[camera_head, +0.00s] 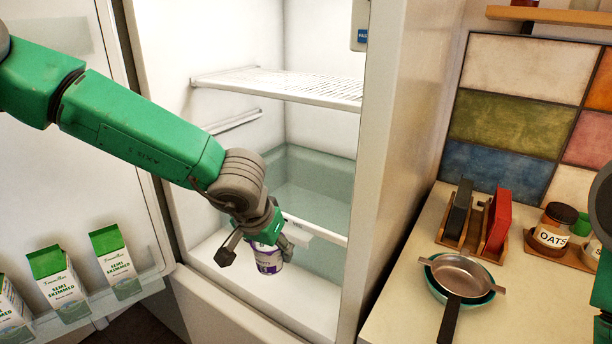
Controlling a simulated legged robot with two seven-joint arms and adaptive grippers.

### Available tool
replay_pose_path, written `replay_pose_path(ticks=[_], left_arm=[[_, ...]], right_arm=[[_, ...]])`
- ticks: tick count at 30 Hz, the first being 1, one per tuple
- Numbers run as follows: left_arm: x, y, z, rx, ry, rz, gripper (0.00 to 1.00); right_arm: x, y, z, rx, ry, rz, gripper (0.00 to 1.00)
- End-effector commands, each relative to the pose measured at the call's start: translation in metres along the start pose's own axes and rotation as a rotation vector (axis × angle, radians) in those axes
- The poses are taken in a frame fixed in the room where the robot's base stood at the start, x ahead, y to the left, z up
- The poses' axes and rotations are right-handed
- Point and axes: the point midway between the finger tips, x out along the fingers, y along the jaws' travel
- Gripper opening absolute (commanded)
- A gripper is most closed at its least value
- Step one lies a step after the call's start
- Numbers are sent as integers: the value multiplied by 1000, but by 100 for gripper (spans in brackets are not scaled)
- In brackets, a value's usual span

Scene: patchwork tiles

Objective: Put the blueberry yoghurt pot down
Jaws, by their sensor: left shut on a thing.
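The blueberry yoghurt pot (268,262), white with purple print, is between the fingers of my left gripper (257,250). The gripper is shut on it and hides its upper part. They are at the front of the open fridge, over the white fridge floor (230,260). I cannot tell whether the pot's base touches that floor. Of my right arm, only a grey and green part shows at the right edge; its fingers are not clear.
A wire shelf (290,84) and a pale green drawer (318,190) are inside the fridge. Milk cartons (115,262) stand in the open door's shelf at left. Pans (462,275), a rack and jars stand on the counter (400,300) at right.

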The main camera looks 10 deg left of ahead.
Motion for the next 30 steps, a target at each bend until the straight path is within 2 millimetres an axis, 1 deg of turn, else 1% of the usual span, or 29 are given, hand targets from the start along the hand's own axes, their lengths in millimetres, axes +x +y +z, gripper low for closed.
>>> replay_pose_path(ticks=[1, 3, 6, 9, 10, 12, 14, 18, 24, 27, 30], left_arm=[[0, -15, -14, -15, -3, 4, 15], [2, -37, -26, -13, -3, 1, 15], [5, -65, -35, -10, 0, -2, 15], [8, -83, -39, -7, 2, -2, 15], [9, -86, -41, -5, 3, -1, 15], [14, -92, -50, -5, 3, -1, 15], [20, -92, -61, -6, 3, 0, 15], [34, -92, -94, -6, 3, 0, 15], [50, -91, -136, -5, 5, 0, 15], [56, -90, -153, -4, 4, 0, 15], [60, -91, -165, -2, 5, -2, 15]], right_arm=[[-9, 0, 0, 1, 0, 1, 91], [-13, 0, 0, 1, 0, 1, 91], [-18, 1, -1, 1, 0, 1, 91], [-20, 0, -1, 1, 0, 1, 91], [-20, 0, -1, 1, -1, 1, 91], [-20, 0, -1, 1, 0, 0, 91], [-20, 0, -1, 0, -1, 0, 91], [-22, 0, -1, 0, 0, 0, 91], [-24, 0, -1, 0, 0, 0, 91], [-26, 0, -1, 0, 0, 0, 91], [-26, 0, -1, 0, 0, 0, 91]])
